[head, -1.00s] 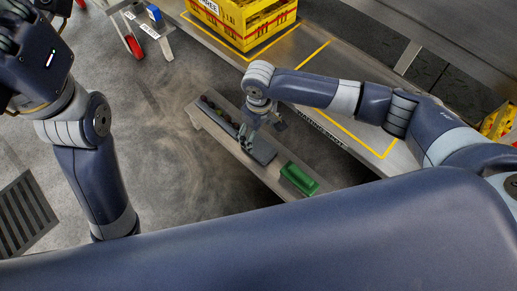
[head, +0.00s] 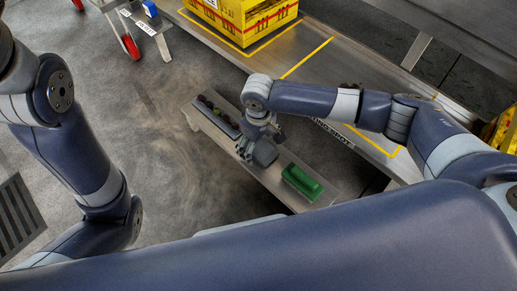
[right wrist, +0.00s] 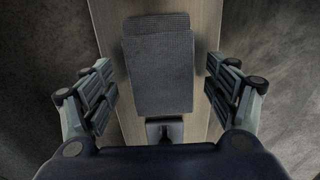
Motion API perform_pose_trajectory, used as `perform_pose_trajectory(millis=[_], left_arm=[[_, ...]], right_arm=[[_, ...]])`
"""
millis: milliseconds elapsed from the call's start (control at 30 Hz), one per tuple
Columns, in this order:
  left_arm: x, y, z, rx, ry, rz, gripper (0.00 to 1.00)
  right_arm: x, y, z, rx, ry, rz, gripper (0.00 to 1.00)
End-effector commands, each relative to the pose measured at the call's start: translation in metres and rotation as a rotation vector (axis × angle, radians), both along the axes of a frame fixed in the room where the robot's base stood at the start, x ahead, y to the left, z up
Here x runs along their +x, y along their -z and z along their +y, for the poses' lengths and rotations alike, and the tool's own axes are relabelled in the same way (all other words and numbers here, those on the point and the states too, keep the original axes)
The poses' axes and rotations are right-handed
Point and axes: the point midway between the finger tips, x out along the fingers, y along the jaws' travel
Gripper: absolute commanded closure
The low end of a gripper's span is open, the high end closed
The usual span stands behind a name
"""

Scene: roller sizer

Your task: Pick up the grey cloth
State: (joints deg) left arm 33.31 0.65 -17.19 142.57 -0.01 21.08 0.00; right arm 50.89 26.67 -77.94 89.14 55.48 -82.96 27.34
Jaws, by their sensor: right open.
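The grey cloth (right wrist: 158,70) lies folded flat on a narrow bench in the right wrist view. In the head view the cloth (head: 265,155) is partly covered by my right gripper (head: 258,142). In the right wrist view my right gripper (right wrist: 160,88) is open, with one finger set on each side of the cloth. The fingers look apart from it; the height above it is hard to tell. My left gripper is out of view; only parts of my left arm show at the left.
The narrow bench (head: 328,193) also holds a green tray (head: 303,183) right of the cloth and a dark tray (head: 214,112) of small round things left of it. Behind it is a larger table (head: 325,72) with a yellow crate (head: 246,30). A red-wheeled cart (head: 160,42) stands back left.

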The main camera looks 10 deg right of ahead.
Motion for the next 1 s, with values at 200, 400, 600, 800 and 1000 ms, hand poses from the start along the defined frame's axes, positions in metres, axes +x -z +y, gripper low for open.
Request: perform_pose_trajectory(millis=[200, 400, 600, 800, 1000], left_arm=[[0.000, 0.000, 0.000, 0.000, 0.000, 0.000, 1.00], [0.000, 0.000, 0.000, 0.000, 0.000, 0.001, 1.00], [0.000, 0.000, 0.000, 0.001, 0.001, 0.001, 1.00], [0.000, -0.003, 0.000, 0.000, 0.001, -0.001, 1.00], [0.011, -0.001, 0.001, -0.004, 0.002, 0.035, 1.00]], right_arm=[[0.000, -0.001, 0.000, 0.000, 0.000, 0.000, 0.36], [0.000, 0.000, 0.000, 0.000, 0.000, 0.000, 0.66], [0.000, 0.000, 0.000, -0.001, 0.000, 0.001, 0.66], [0.000, -0.002, -0.001, -0.001, 0.000, 0.001, 0.66], [0.000, -0.010, -0.003, 0.000, 0.001, 0.001, 0.66]])
